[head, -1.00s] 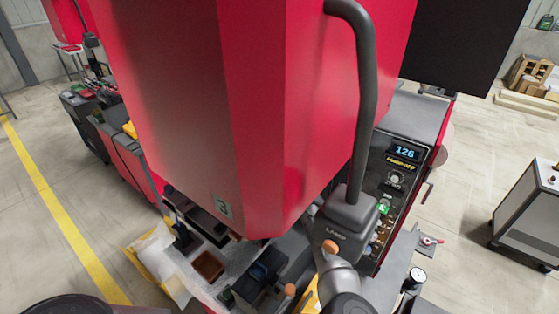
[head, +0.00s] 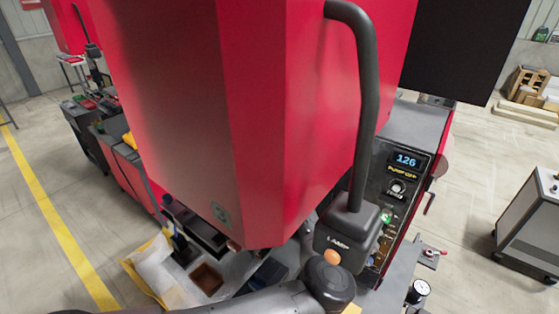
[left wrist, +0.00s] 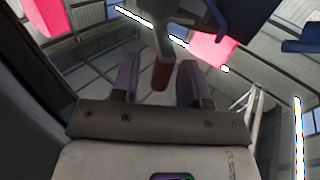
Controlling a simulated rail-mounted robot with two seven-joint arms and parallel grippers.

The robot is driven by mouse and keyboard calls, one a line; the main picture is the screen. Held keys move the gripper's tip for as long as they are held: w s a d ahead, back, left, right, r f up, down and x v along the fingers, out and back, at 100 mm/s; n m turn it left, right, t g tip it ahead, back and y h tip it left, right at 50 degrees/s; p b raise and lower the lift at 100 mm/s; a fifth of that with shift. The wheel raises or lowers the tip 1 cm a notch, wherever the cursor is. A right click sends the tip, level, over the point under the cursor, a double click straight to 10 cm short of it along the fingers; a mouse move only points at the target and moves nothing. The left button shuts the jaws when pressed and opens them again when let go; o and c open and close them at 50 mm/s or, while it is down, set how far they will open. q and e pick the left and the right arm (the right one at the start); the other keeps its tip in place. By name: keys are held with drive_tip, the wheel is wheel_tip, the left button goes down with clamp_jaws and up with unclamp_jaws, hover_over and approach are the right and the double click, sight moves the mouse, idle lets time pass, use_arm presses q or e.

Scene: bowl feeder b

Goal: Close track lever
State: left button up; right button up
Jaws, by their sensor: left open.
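My left gripper (left wrist: 158,63) is open in the left wrist view, with its two dark fingers pointing up the picture. A dark red grip (left wrist: 162,74) on a grey stem shows in the gap between the fingers. It looks like the track lever's handle, but I cannot be sure. I see no finger closed on it, and its depth relative to the fingertips is unclear. In the head view my left gripper is hidden, and I cannot pick out the lever there. My right gripper is in neither view.
A large red machine housing (head: 260,120) fills the head view's middle. A black curved post (head: 364,100) ends in a block marked LAMP (head: 345,230). A control panel (head: 398,185) reads 126. A brown tray (head: 206,278) lies below left. Open floor is at far left.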

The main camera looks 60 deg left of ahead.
use_arm(q)
drive_tip(key=shift+c, duration=0.5)
clamp_jaws()
